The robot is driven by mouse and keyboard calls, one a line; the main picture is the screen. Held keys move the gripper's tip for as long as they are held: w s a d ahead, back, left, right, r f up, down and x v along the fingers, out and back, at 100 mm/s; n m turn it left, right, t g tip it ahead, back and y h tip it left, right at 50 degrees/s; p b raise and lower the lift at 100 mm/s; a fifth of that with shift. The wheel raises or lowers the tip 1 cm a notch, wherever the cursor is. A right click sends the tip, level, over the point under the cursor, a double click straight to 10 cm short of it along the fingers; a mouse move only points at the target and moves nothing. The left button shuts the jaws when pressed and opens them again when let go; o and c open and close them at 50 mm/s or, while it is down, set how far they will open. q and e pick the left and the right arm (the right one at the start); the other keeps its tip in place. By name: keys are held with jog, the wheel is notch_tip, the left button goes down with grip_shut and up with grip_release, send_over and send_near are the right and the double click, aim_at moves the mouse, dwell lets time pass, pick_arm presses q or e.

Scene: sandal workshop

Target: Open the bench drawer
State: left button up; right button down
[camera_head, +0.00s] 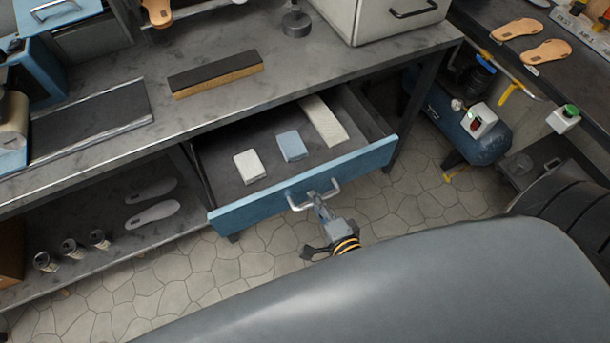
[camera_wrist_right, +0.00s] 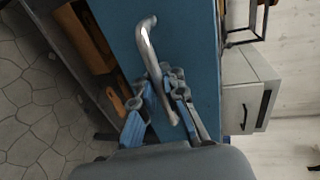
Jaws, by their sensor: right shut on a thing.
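The bench drawer (camera_head: 300,187) has a blue front and stands pulled out from under the grey bench top in the head view. Its inside shows a white block, a light blue block and a longer cream block. My right gripper (camera_head: 319,199) is at the metal bar handle (camera_head: 297,205) on the drawer front, shut on it. In the right wrist view, the fingers of the right gripper (camera_wrist_right: 165,95) close around the handle (camera_wrist_right: 146,45) against the blue front (camera_wrist_right: 190,60). My left gripper is not in view.
The bench top (camera_head: 220,110) carries a black-and-tan block (camera_head: 216,73) and a white cabinet (camera_head: 375,18). A lower shelf (camera_head: 110,225) at left holds insoles and small jars. A blue compressor tank (camera_head: 470,125) stands right of the bench. Tiled floor (camera_head: 200,265) is clear before the drawer.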

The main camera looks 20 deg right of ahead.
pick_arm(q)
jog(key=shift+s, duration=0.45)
pick_arm(e)
jog(key=shift+f+v, duration=0.25)
jog(key=shift+v, duration=0.95)
jog(key=shift+f+v, duration=0.25)
jog(key=shift+v, duration=1)
jog(key=shift+s, duration=0.1)
jog(key=c, duration=1.4)
grip_release()
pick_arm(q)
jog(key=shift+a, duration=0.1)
pick_arm(e)
jog(key=v, duration=1.2)
